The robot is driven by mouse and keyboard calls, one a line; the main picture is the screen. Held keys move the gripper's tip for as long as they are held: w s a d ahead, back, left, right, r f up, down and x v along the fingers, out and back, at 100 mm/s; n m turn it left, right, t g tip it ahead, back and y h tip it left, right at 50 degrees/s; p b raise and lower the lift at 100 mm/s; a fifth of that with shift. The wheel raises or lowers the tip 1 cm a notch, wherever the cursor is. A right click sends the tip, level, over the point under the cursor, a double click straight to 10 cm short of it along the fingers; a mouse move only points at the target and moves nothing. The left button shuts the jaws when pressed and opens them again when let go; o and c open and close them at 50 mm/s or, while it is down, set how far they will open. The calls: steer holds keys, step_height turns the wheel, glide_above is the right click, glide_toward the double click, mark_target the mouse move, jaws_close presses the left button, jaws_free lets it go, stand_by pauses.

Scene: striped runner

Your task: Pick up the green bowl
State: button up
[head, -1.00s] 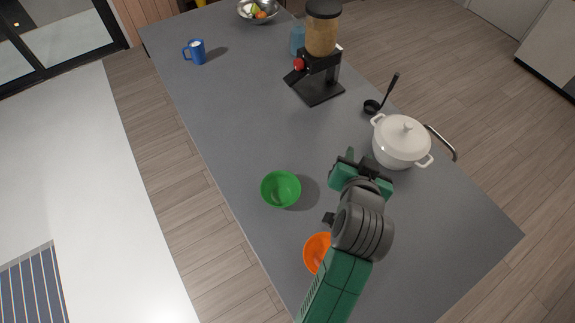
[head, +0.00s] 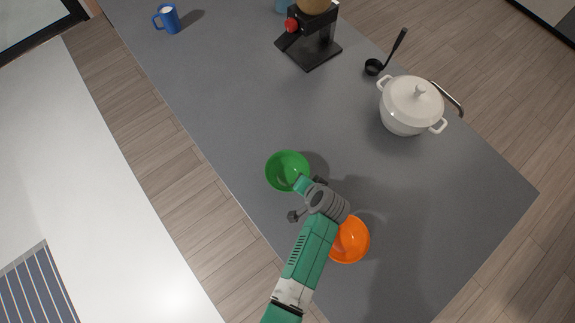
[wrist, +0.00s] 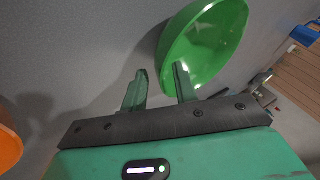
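The green bowl (head: 287,170) stands upright on the grey counter in the head view. In the wrist view the green bowl (wrist: 212,42) fills the upper right, close in front of the fingers. My gripper (wrist: 161,84) is open, its two green fingers apart. The right finger overlaps the bowl's near rim in the picture; the left finger lies outside the bowl. I cannot tell whether the finger touches it. In the head view my gripper (head: 302,184) is at the bowl's lower right edge, its fingers partly hidden by the wrist.
An orange bowl (head: 352,240) sits right beside my arm and partly behind it. A white lidded pot (head: 411,104), a black ladle (head: 375,67), a coffee grinder (head: 310,42) and a blue mug (head: 168,18) stand farther back. The grey counter (head: 240,105) is clear between them.

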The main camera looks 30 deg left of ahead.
steer(key=x, duration=0.3)
steer(key=shift+a+r, duration=0.1)
jaws_close()
steer(key=shift+r, duration=0.1)
steer(key=shift+r, duration=0.45)
steer(key=v, duration=0.2)
steer(key=shift+a+r, duration=0.1)
steer(key=shift+r, duration=0.4)
steer(key=s+d, duration=0.3)
steer(key=s, duration=0.1)
steer(key=s+d+r, duration=0.1)
steer(key=s+d, duration=0.2)
steer(key=s, duration=0.1)
steer(key=s+d, duration=0.3)
steer(key=s, duration=0.1)
steer(key=shift+r+b, duration=0.15)
steer(key=shift+b, duration=0.15)
